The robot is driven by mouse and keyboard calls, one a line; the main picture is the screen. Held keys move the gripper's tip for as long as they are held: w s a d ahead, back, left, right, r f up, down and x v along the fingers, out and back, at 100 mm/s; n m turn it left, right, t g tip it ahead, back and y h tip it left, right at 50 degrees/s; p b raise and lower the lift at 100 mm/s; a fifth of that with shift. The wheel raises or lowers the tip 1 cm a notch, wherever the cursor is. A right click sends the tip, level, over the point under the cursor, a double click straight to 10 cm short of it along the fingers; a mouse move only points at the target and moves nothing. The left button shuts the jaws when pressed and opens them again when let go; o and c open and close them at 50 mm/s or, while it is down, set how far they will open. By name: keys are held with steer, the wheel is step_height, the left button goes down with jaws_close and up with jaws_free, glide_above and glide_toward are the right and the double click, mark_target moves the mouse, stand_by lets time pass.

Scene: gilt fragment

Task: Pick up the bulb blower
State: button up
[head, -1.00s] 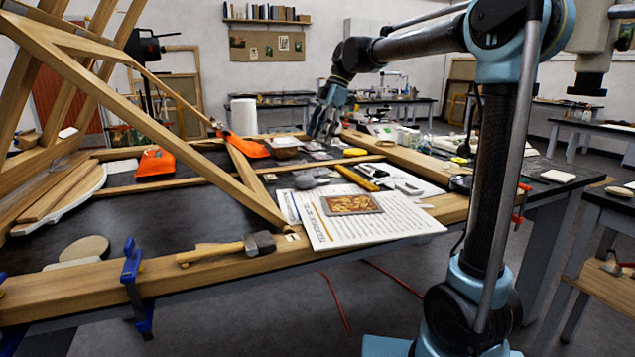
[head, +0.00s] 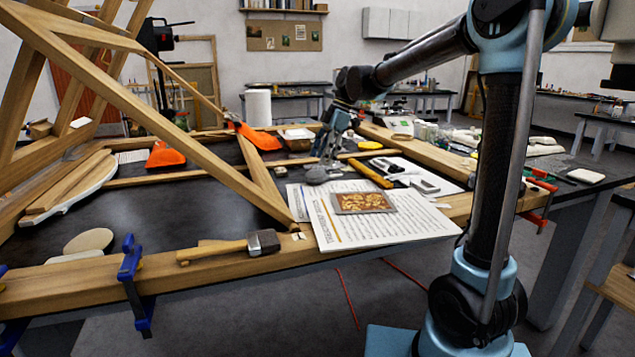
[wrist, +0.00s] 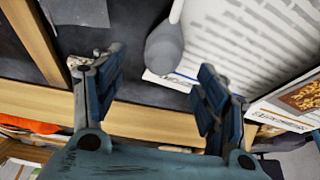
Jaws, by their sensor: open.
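The bulb blower looks to be the grey rounded thing (head: 316,175) on the dark table top beside the printed sheets. In the wrist view the grey bulb (wrist: 164,48) lies between the lines of my two fingers, near their tips, with a narrower end pointing up the picture. My gripper (head: 326,157) points down just behind the bulb in the head view. In the wrist view my gripper (wrist: 160,68) is open and empty, with its fingers on either side and apart from the bulb. I cannot tell its height above the table.
Printed sheets (head: 400,228) with a gilt fragment (head: 362,202) lie in front. A yellow-handled tool (head: 370,174) lies to the right. A hammer (head: 228,247) rests on the wooden beam (head: 80,283). A slanted wooden frame (head: 150,95) stands at left. An orange tool (head: 258,138) lies behind.

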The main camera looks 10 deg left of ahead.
mark_target(318, 170)
steer(key=shift+d+x, duration=0.1)
steer(key=shift+x, duration=1.5)
steer(key=shift+d+x, duration=0.15)
steer(key=shift+x, duration=1.45)
